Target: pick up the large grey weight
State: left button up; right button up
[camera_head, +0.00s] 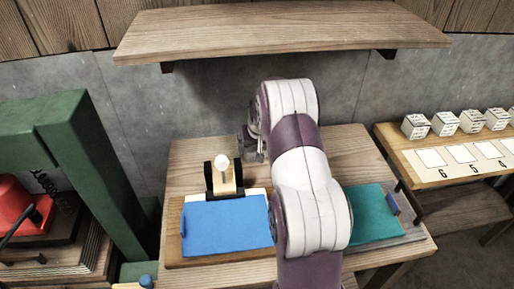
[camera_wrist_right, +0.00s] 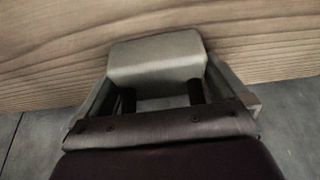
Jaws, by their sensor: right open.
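In the right wrist view a large grey block (camera_wrist_right: 157,59) with rounded edges, which looks like the grey weight, lies in front of a wooden surface. The fingers of my right gripper (camera_wrist_right: 160,83) stand apart on either side of the block. Small gaps seem to show beside it, but contact is hard to tell. Two dark posts show between the block and the gripper's body. In the head view my right gripper (camera_head: 252,146) is partly hidden behind my arm, above the back of the wooden table (camera_head: 185,155). The grey block is hidden there. My left gripper is out of view.
A blue panel (camera_head: 226,226) and a teal panel (camera_head: 375,215) lie on the table. A dark holder with a white knob (camera_head: 222,162) stands behind the blue one. A shelf (camera_head: 280,28) hangs above. Small pale cubes (camera_head: 445,124) sit right; a green frame (camera_head: 85,150) stands left.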

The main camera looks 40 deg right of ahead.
jog(key=shift+r, duration=0.1)
jog(key=shift+c, duration=0.9)
jog(key=c, duration=0.9)
jog(key=shift+r, duration=0.15)
jog(key=shift+c, duration=0.2)
